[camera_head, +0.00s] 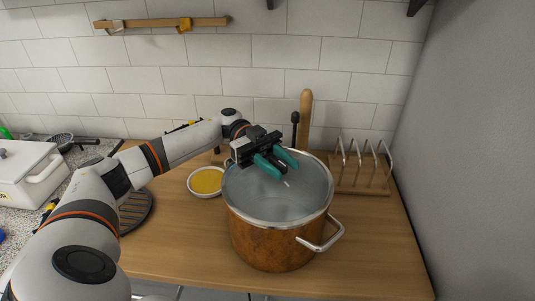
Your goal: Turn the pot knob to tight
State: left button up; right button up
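A large pot (268,243) with a brown, rusty-looking body stands on the wooden table and has a silver side handle (325,239). A greyish, see-through lid (300,206) with a metal rim covers it. My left gripper (279,166), black with teal fingers, reaches in from the left over the lid's back middle part. Its two fingers show a little apart, but I cannot see whether anything is between them. The knob does not show clearly; the gripper may be hiding it. A small pale mark shows on the lid just in front of the fingers. My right gripper is not in view.
A small dish of yellow contents (206,180) stands left of the pot. A wooden rack (362,187) with metal loops stands to its right, near the grey wall. A white lidded box (28,176) is at far left. The table (375,265) is clear at front right.

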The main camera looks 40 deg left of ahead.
pick_arm(q)
jog(key=b+v, duration=0.3)
jog(key=v, duration=0.6)
jog(key=shift+w+a+f, duration=0.1)
jog(key=shift+w+a, duration=0.05)
jog(key=shift+a, duration=0.15)
jog(key=shift+w+a, duration=0.1)
jog(key=shift+a, duration=0.65)
